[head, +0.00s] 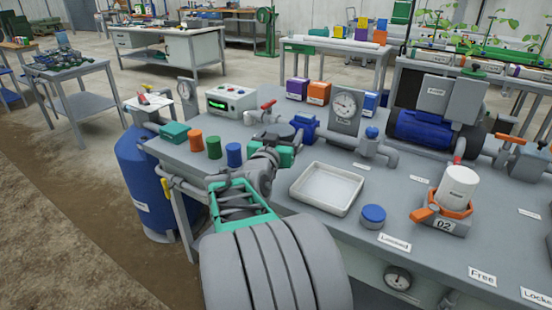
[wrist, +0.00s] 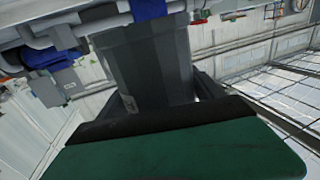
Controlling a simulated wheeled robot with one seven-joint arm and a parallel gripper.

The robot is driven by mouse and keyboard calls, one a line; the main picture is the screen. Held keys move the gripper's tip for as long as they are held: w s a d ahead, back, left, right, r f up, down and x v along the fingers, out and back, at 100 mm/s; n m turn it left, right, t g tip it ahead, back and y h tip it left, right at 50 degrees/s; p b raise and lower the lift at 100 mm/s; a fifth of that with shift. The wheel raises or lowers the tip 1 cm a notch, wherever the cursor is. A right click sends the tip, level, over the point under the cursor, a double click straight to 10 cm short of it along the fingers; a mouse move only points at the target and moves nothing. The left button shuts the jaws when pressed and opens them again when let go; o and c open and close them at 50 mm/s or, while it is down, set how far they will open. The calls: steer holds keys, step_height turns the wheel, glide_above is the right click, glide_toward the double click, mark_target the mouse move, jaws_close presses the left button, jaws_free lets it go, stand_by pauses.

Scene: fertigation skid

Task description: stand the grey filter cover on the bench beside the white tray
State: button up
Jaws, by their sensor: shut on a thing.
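The grey filter cover (wrist: 145,65) fills the middle of the wrist view as a dark grey, ribbed-looking body between my jaws. My gripper (wrist: 165,98) is shut on it. In the head view my gripper (head: 287,143) is over the bench left of and behind the white tray, and a dark grey round top (head: 272,131) shows there, partly hidden by my wrist. I cannot tell whether the cover touches the bench. The white tray (head: 327,210) lies empty on the grey bench (head: 290,200), in front and to the right of my gripper.
Teal, orange, green and blue (head: 234,154) small items stand left of my gripper. A grey gauge block (head: 345,111) and pipe valve (head: 372,142) stand behind the tray. Right of it are a blue cap (head: 373,215) and a white cup (head: 458,188) in an orange ring.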

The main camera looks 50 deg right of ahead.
steer(key=shift+w+d+f+b, duration=0.4)
steer(key=shift+w+f, duration=0.3)
steer(key=shift+f, duration=0.85)
steer(key=shift+w+d+f+b, duration=0.35)
steer(key=shift+w+f, duration=0.3)
steer(key=shift+f, duration=0.9)
steer(key=shift+w+d+f+b, duration=0.4)
steer(key=shift+w+f, duration=0.3)
steer(key=shift+f, duration=0.85)
steer(key=o, duration=1.5)
steer(key=shift+r, duration=0.1)
steer(key=shift+r+p, duration=0.3)
steer(key=shift+p, duration=0.1)
steer(key=v, duration=1.1)
steer(key=shift+a+f, duration=0.1)
steer(key=shift+s+a+b, duration=0.25)
steer(key=shift+a+b, duration=0.05)
steer(key=shift+a, duration=0.15)
